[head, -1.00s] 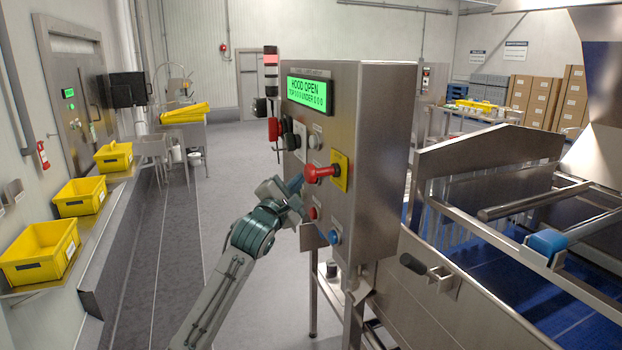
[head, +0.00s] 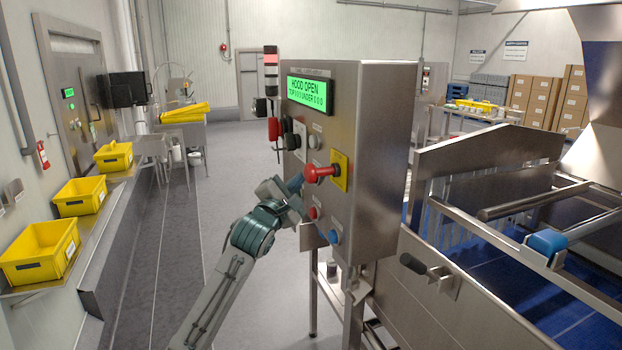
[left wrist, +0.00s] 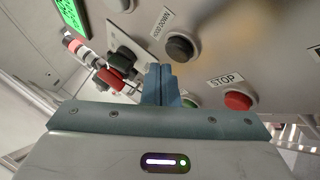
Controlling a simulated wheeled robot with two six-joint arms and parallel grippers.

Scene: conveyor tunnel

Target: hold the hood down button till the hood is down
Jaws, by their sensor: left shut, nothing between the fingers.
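The control box (head: 360,150) stands in the middle of the head view. Its green display (head: 307,92) reads HOOD OPEN. In the left wrist view the black hood down button (left wrist: 180,47), with its HOOD DOWN label, is in plain sight; in the head view I cannot make it out behind my gripper and the red knob. My left gripper (head: 296,182) is shut and empty, close to the panel face. Its fingertips (left wrist: 159,68) appear just below and left of the black button; I see no contact with it.
The red STOP button (left wrist: 237,100) is right of my fingers, and a green button (left wrist: 188,102) is partly hidden behind them. A red knob (head: 322,172) on a yellow plate sticks out above my gripper. A blue button (head: 334,237) sits lower. Yellow crates (head: 40,252) line the left.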

